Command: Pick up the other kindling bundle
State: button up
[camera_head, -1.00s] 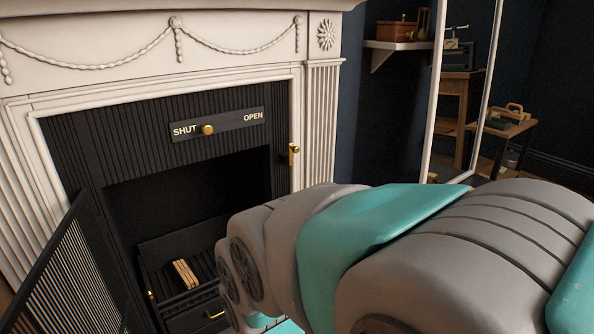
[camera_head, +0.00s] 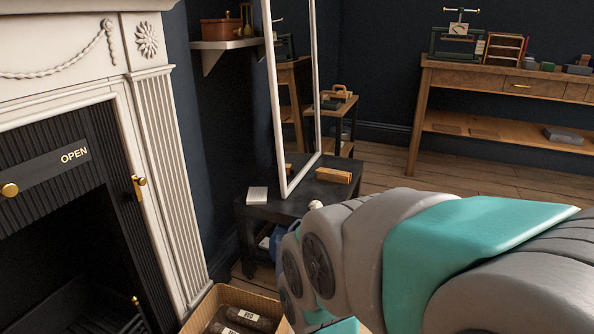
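No kindling bundle shows clearly. A small tan wooden piece (camera_head: 333,175) lies on a low dark table (camera_head: 350,161) by the mirror; I cannot tell if it is a bundle of sticks. A cardboard box (camera_head: 262,296) at the bottom edge holds dark, log-like pieces (camera_head: 240,321) with white labels; its far contents are cut off. My grey and teal arm fills the lower right and hides what lies behind it. My gripper's fingers do not show. The grate in the fireplace shows only in part at the lower left.
The fireplace (camera_head: 165,160) stands on the left with its damper slider (camera_head: 10,189).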

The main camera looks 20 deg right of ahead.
aim_at(333, 176)
jog(key=z, duration=0.85)
jog(key=i+l+u, duration=0.2)
jog(key=i+l, duration=0.2)
jog(key=i+l+u, duration=0.15)
jog(key=i+l, duration=0.2)
jog(key=i+l+u, duration=0.2)
jog(key=i+l, duration=0.15)
jog(key=l, duration=0.25)
